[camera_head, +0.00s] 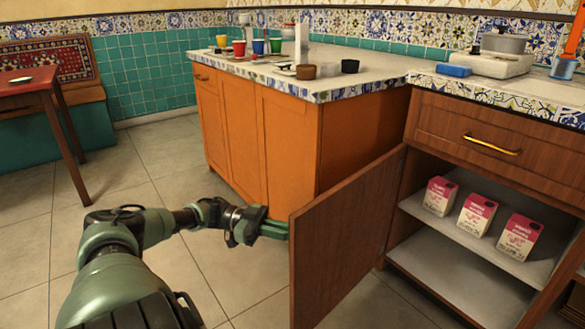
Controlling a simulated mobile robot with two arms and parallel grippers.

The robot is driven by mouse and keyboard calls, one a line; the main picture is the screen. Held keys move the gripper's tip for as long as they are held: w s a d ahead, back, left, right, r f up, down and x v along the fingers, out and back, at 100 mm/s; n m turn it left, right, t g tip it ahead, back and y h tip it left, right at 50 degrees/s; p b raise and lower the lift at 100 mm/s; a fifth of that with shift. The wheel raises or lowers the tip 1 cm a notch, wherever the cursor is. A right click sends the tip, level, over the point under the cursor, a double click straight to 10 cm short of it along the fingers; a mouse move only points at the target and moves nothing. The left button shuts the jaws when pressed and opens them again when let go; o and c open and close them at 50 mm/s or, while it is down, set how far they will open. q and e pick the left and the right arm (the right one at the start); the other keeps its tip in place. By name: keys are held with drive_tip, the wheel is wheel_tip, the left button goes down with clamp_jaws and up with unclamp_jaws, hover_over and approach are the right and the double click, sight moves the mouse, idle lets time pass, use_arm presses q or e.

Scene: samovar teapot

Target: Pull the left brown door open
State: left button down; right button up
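The brown door (345,240) stands swung out from the left side of the brown cabinet, and its inside shelves show. My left gripper (275,228) is at the door's free left edge, with its green fingers pointing right. The fingertips meet or pass behind that edge, so I cannot tell whether they touch the door or how far apart they are. The door's handle is not visible. My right gripper is out of view.
Several pink-and-white cartons (477,214) stand on the cabinet's upper shelf (455,240). A drawer with a brass handle (492,145) is above. An orange cabinet (262,145) stands behind the door. A red table (50,88) is far left. The tiled floor (130,175) between is clear.

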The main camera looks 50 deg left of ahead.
use_arm(q)
drive_tip(key=c, duration=1.5)
unclamp_jaws()
drive_tip(key=v, duration=0.7)
drive_tip(key=shift+s+a, duration=0.2)
drive_tip(key=shift+a, duration=0.1)
drive_tip(key=shift+f, duration=0.1)
